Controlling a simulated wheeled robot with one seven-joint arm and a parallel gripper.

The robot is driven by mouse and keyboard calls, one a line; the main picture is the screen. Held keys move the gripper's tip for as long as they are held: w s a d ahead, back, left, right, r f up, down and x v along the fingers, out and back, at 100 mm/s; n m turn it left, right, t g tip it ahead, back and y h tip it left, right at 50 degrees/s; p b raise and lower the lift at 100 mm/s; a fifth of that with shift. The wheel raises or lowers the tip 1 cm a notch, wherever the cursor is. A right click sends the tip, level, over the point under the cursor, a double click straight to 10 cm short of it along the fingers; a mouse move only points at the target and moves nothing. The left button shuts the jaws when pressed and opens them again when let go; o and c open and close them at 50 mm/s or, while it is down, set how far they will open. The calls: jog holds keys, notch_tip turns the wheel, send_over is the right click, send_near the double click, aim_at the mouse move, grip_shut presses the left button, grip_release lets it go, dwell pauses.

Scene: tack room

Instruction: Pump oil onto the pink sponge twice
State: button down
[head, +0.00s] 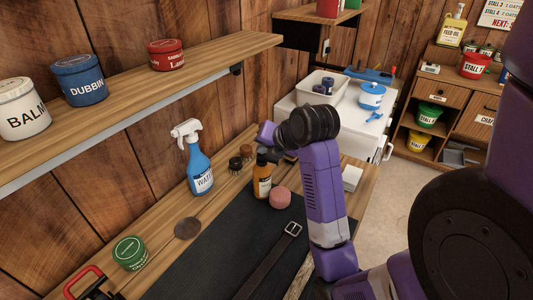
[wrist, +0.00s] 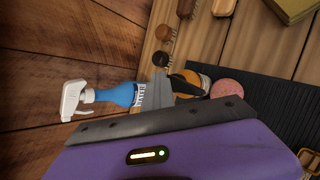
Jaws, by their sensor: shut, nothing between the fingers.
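The amber oil bottle (head: 262,182) with a black pump top stands upright on the bench. The pink sponge (head: 280,198) lies just right of it at the mat's edge. In the wrist view, the bottle (wrist: 200,77) is partly covered by dark parts, and the sponge (wrist: 228,90) is beside it. My gripper (wrist: 162,90) shows there as a grey tip close to the bottle's top; it is shut and empty. I cannot tell whether it touches the pump.
A blue spray bottle (head: 198,168) stands left of the oil bottle, with brushes (head: 240,158) between. A dark mat (head: 235,245) holds a leather strap (head: 270,258). A green tin (head: 130,253) stands front left. A shelf (head: 150,90) with tins overhangs the bench's left.

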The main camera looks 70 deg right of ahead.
aim_at(263, 156)
dwell(0.3)
jog(key=shift+r+p, duration=0.2)
jog(key=shift+p, duration=0.35)
notch_tip(263, 156, up, 6)
jog(key=p, duration=0.5)
jog(key=shift+r+p, duration=0.2)
jog(key=shift+p, duration=0.15)
jog(key=shift+w, duration=0.1)
dwell(2.1)
